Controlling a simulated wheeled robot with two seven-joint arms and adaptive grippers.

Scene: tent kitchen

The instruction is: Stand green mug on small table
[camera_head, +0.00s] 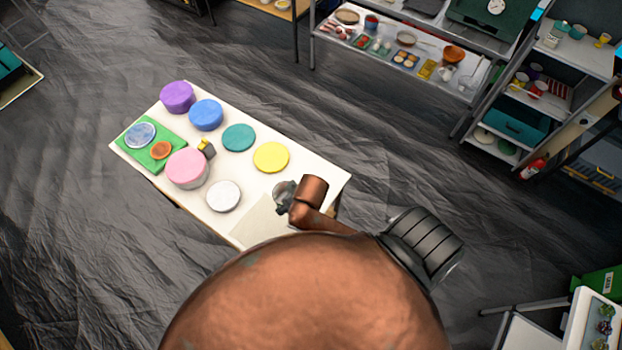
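I cannot pick out the green mug with certainty. Two small teal-green cups stand on the top of the right shelf; one green cup (577,31) is near its middle, too small to make out a handle. A low white table (315,172) stands left of centre, with round coloured items on it; I cannot tell whether it is the small table. My copper arm comes in from the right over the table's near right end. What seems to be my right gripper (284,196) is a small grey shape there, partly hidden; its fingers are unclear. My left gripper is out of view.
On the table are purple, blue, teal, yellow, pink and white round items and a green board (150,146). A long shelf (400,55) with dishes stands at the back. A white stand (590,320) is at the lower right. Dark floor is open between them.

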